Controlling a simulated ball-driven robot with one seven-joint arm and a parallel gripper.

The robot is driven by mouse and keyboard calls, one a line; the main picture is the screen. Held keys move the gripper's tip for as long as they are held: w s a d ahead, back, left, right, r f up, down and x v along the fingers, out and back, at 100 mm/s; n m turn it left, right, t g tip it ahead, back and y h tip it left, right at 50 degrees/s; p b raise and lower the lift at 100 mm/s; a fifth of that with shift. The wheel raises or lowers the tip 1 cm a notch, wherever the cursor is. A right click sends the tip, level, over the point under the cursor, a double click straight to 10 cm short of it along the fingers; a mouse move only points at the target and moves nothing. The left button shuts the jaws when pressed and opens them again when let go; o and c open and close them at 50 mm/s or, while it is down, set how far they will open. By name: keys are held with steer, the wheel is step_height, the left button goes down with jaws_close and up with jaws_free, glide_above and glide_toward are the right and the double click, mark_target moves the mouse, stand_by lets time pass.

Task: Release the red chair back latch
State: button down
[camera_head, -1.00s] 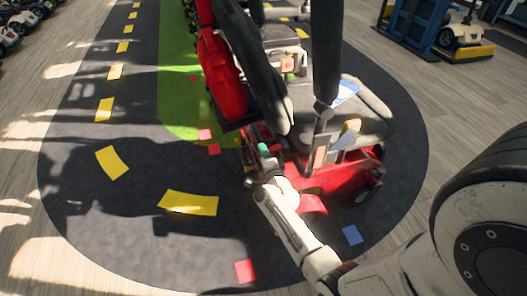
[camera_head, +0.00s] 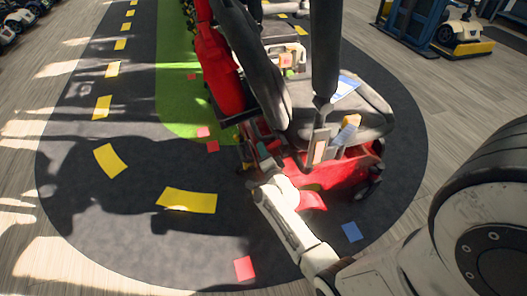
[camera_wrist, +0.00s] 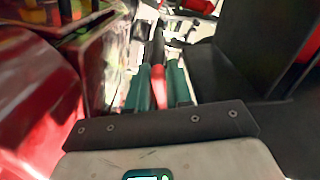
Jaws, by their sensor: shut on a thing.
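The scooter chair has a dark grey seat (camera_head: 368,112) and a dark upright back (camera_head: 258,70) on a red base (camera_head: 335,178). My gripper (camera_head: 262,160) is low at the chair's rear side, beside the red base. In the wrist view, the green fingers of my gripper (camera_wrist: 158,82) are closed on either side of a red latch lever (camera_wrist: 159,92). A dark rod runs on from the lever, away from me. In the head view the latch is too small and covered to make out clearly.
A red panel (camera_wrist: 35,95) is close on the left in the wrist view, and a dark part (camera_wrist: 240,60) on the right. Another scooter (camera_head: 287,55) stands behind the chair. Yellow strips (camera_head: 187,200) and coloured squares mark the dark floor. Open floor lies to the left.

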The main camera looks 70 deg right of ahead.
steer(key=c, duration=1.1)
jaws_free()
steer(key=shift+s, duration=0.1)
steer(key=p+v, duration=0.4)
steer(key=v, duration=0.6)
steer(key=shift+s+a+f, duration=0.1)
steer(key=shift+s+a, duration=0.05)
steer(key=shift+a, duration=0.2)
